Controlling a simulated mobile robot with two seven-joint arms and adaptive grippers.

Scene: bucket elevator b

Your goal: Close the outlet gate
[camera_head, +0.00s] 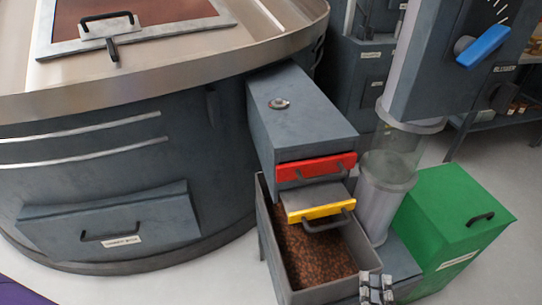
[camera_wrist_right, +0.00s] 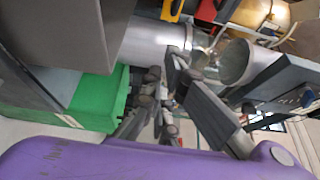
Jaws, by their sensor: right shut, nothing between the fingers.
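A grey box chute (camera_head: 300,115) carries a red-fronted slide (camera_head: 316,167) with a dark handle. Below it a yellow-fronted slide (camera_head: 319,204) with a black handle sticks out over an open grey bin (camera_head: 266,215). No readable label shows which of the two is the outlet gate. My right gripper (camera_head: 376,287) is at the bottom edge of the head view, by the bin's front right corner, shut and apart from both handles. In the right wrist view the gripper (camera_wrist_right: 168,84) is empty. My left gripper is not in view.
Brown beans (camera_head: 312,258) lie in the bin. A green box (camera_head: 455,220) with a black handle stands to the right, beside a clear tube (camera_head: 394,152). A blue lever (camera_head: 484,46) is at the upper right. A large round grey tank (camera_head: 120,160) fills the left.

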